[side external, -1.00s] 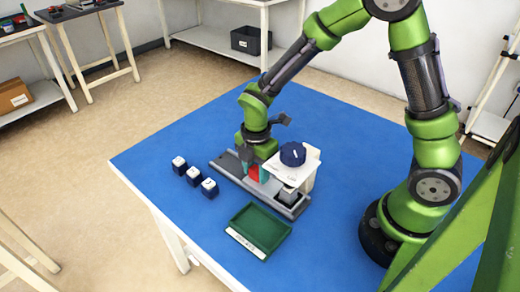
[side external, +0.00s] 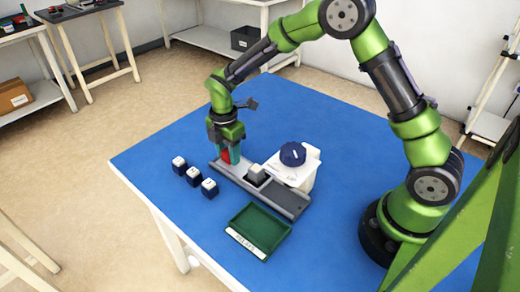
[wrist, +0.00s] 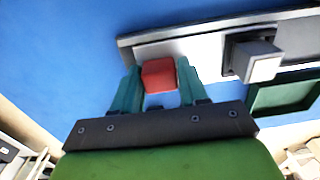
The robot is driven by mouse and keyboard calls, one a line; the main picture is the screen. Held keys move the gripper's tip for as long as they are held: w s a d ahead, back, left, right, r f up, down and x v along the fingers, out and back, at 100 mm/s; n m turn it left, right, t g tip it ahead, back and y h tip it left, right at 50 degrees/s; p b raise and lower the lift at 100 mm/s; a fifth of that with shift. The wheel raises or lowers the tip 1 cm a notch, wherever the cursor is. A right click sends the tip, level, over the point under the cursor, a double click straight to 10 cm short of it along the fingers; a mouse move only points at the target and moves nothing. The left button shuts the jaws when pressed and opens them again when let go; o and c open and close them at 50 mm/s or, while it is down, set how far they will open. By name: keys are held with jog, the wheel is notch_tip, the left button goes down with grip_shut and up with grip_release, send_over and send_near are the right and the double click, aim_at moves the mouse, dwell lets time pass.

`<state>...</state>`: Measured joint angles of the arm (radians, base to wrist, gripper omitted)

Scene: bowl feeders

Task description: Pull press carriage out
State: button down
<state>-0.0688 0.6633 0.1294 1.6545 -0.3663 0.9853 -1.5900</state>
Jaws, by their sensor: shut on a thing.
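The press carriage, a light plate (side external: 238,172), sits on the left part of a grey rail (side external: 285,199). It carries a dark block with a grey top (side external: 255,174), clear of the press head. My gripper (side external: 230,156) is shut on the red handle (side external: 225,156) at the carriage's left end. In the wrist view the red handle (wrist: 158,76) lies between the teal fingers, and the block (wrist: 255,62) is to its right. The press (side external: 297,171) has a white top and a dark blue knob (side external: 293,154), and stands behind the rail.
An empty green tray (side external: 262,228) with a white label lies in front of the rail. Three dark blue blocks with white tops (side external: 194,176) stand in a row to the left. The blue table is clear behind and left of my gripper.

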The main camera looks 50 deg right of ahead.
jog(key=shift+w, duration=0.35)
jog(key=c, duration=0.7)
grip_release()
jog(key=shift+s, duration=0.1)
notch_tip(320, 180, up, 17)
jog(key=s+d+r+m+t, duration=0.1)
jog(key=s+m+t, duration=0.1)
jog(key=s+m, duration=0.5)
jog(key=s+d+r+m+t+y, duration=0.1)
jog(key=s+r+m+t, duration=0.1)
jog(key=s+m, duration=0.5)
jog(key=s+d+r+m+t+y, duration=0.1)
jog(key=s+d+r+m+t, duration=0.1)
jog(key=s+m, duration=0.6)
jog(key=shift+d+t, duration=0.1)
jog(key=shift+t, duration=0.6)
